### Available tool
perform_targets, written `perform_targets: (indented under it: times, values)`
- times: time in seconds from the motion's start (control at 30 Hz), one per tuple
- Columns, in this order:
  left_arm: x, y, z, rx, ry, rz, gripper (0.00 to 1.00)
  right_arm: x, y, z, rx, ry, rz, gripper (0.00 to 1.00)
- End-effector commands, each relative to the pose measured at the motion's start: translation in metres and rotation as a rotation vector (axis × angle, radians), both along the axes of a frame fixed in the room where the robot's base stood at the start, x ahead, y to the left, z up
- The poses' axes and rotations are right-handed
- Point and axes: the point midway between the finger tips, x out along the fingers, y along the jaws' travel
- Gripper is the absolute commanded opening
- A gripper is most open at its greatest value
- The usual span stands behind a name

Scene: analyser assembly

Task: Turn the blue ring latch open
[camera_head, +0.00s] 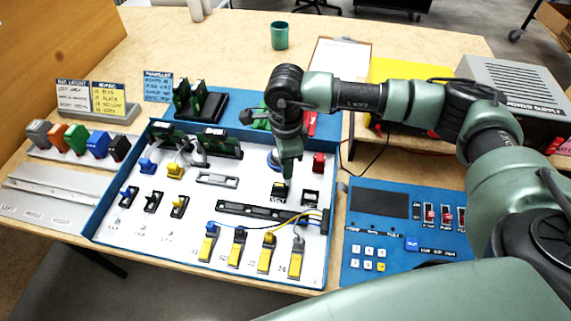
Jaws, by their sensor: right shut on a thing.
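The blue ring latch (273,160) shows only in part on the white panel of the blue-walled tray (331,235). My right gripper and wrist hide its right side, and I cannot tell how far it is turned. My right gripper (293,178) points down over the tray, just right of and nearer than the visible blue arc. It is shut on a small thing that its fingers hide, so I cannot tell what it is. A small black part (279,191) is right beside the fingertips. My left gripper is not in view.
A red part (319,162) and a black socket (311,197) are close to the right of the gripper. Yellow connectors (239,246) with wires fill the tray's front. A blue control panel (372,222) is on the right. A green cup (279,35) stands at the back.

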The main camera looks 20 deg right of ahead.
Motion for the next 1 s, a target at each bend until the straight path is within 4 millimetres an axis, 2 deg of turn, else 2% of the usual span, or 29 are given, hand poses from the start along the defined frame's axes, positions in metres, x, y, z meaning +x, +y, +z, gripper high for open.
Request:
perform_targets:
  times: [0.07, 0.1, 0.13, 0.43, 0.53, 0.83, 1.0]
  values:
    - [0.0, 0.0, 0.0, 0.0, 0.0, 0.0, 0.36, 0.001, 0.0, 0.001, -0.001, -0.003, -0.001, 0.0]
    - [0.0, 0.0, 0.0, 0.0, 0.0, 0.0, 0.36, 0.001, -0.001, 0.001, -0.001, -0.003, -0.001, 0.22]
    - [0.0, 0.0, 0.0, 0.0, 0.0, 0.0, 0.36, 0.001, -0.001, 0.001, -0.002, -0.003, -0.001, 0.29]
    - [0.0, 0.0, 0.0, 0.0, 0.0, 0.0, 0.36, 0.001, -0.001, 0.001, -0.001, -0.002, -0.002, 0.29]
    - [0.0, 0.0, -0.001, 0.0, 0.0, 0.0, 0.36, 0.001, 0.0, 0.006, -0.001, -0.003, -0.002, 0.29]
    - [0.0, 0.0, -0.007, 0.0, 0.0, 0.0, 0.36, 0.001, -0.001, 0.055, -0.001, -0.006, -0.001, 0.29]
    - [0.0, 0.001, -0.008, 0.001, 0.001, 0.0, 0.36, 0.001, 0.0, 0.074, -0.001, -0.004, -0.002, 0.29]
